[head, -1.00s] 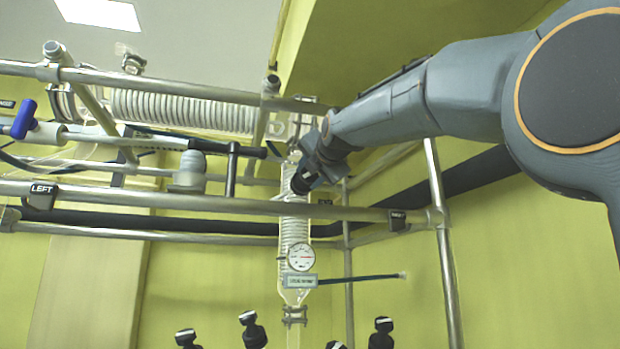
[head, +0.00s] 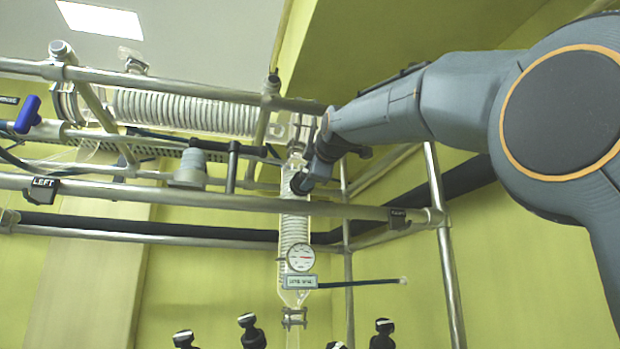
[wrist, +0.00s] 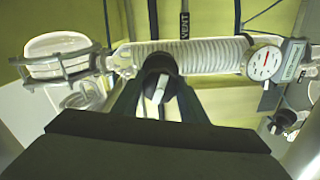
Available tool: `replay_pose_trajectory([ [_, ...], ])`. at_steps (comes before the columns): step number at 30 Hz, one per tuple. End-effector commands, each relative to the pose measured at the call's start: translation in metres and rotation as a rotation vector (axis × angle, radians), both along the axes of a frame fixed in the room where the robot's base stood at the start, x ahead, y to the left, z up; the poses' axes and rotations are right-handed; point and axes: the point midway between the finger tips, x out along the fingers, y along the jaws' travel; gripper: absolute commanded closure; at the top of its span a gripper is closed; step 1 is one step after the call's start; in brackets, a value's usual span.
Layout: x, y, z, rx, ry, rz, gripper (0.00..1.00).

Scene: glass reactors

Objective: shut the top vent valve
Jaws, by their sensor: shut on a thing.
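The vent valve's black knob (wrist: 158,72), with a white mark on its face, shows in the middle of the wrist view. In the head view my gripper (head: 301,183) is at the upper part of the upright glass column (head: 294,228).
A round dial gauge (head: 300,257) sits low on the column. A horizontal coiled condenser (head: 185,110) and a blue-handled valve (head: 27,115) are at the left. Several black knobs (head: 252,330) stand below.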

Motion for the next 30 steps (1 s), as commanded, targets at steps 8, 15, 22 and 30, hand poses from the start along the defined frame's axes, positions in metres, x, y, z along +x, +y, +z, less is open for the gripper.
replay_pose_trajectory([
  [8,0.0003,0.0001,-0.0008,0.251,0.073,0.0,0.84],
  [15,0.0005,0.0002,-0.0011,0.469,0.136,-0.001,0.84],
  [22,0.0006,0.0002,-0.0012,0.679,0.197,-0.001,0.84],
  [30,0.0006,0.0002,-0.0013,0.925,0.267,0.0,0.84],
])
